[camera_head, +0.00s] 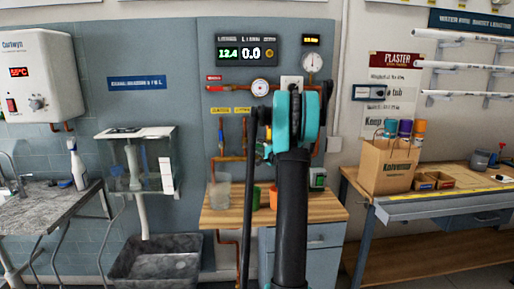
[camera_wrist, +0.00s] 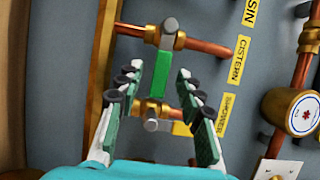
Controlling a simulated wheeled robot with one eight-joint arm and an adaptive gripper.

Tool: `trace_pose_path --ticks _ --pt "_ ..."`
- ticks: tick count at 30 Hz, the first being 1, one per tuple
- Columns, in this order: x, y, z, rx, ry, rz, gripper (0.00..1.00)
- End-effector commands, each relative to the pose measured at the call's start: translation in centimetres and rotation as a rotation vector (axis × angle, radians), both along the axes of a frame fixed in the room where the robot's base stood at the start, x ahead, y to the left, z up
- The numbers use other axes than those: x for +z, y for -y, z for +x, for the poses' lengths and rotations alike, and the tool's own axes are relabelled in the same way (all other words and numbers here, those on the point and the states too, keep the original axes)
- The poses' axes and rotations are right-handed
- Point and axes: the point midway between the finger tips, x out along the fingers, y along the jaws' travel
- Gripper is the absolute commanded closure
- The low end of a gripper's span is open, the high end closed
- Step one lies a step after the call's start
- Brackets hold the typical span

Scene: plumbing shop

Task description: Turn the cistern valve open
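The cistern valve is a brass valve with a green lever (camera_wrist: 161,78) in the wrist view. It sits on a copper pipe beside the yellow CISTERN label (camera_wrist: 240,60). The lever lies crosswise to that pipe, with a grey pivot at its upper end. My gripper (camera_wrist: 160,76) is open, its two fingers on either side of the lever's free part. Gaps show between the lever and both fingers.
A second brass valve (camera_wrist: 152,107) with a yellow handle lies just below, near the SHOWER label (camera_wrist: 228,113). A round gauge (camera_wrist: 291,111) and vertical pipe stand to the right. In the head view a wooden-topped cabinet (camera_head: 325,207) stands below the panel.

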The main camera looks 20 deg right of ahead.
Motion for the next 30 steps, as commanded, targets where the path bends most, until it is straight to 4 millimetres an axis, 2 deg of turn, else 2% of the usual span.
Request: trace_pose_path --ticks 6,16,25,30 --pt "0.0 -0.2 1.9 0.001 0.000 0.000 0.63" --pt "0.0 -0.3 2.2 0.000 0.000 0.000 0.63" --pt "0.0 -0.2 2.1 0.000 0.000 0.000 1.00" --pt "0.0 -0.2 2.1 0.000 0.000 0.000 1.00"
